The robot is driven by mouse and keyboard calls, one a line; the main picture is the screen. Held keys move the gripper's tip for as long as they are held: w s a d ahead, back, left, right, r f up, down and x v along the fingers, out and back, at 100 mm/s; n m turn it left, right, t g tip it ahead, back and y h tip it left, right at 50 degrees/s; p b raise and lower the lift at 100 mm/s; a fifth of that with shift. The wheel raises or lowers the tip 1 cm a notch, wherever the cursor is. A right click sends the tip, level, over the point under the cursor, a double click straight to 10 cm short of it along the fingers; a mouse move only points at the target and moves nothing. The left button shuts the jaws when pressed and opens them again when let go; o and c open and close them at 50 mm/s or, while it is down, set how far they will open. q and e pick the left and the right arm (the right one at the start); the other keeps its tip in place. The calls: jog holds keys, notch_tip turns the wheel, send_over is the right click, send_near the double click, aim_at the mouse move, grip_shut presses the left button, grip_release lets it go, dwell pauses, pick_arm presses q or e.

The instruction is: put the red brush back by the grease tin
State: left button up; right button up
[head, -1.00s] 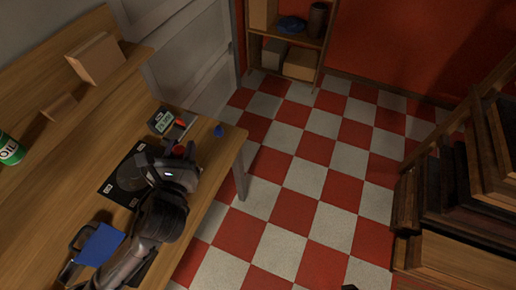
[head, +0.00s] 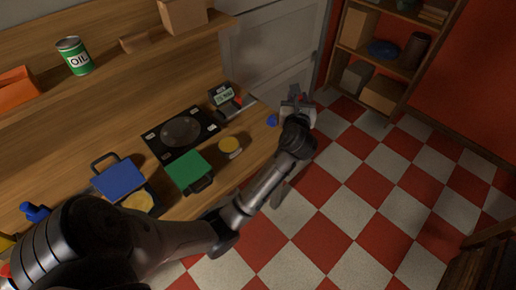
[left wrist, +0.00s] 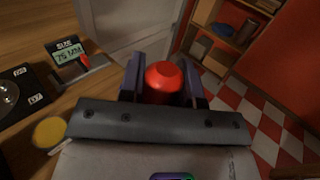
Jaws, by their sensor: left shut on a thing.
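My left gripper (head: 296,98) is out past the right end of the workbench, over the floor. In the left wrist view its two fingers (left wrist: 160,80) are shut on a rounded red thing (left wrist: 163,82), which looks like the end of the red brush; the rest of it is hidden. A small round yellow-topped tin (head: 229,146), which may be the grease tin, stands near the bench's front edge. It also shows at the left of the left wrist view (left wrist: 48,132), with a pale strip beside it. My right gripper is not in view.
An oil can (head: 74,56) stands on the shelf.

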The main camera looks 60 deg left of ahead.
pick_arm(q)
jog(key=s+a+f+n+g+y+b, duration=0.1)
jog(key=s+a+f+b, duration=0.1)
jog(key=a+f+b, duration=0.2)
jog(key=s+a+f+n+g+b, duration=0.1)
jog(key=s+a+f+g+b, duration=0.1)
jog(key=a+f, duration=0.9)
notch_tip(320, 180, down, 4)
jog(key=shift+s+a+f+y+b, duration=0.3)
jog(key=shift+y+b, duration=0.1)
jog(key=shift+b, duration=0.45)
jog(key=o, duration=0.9)
jog(key=shift+f, duration=0.1)
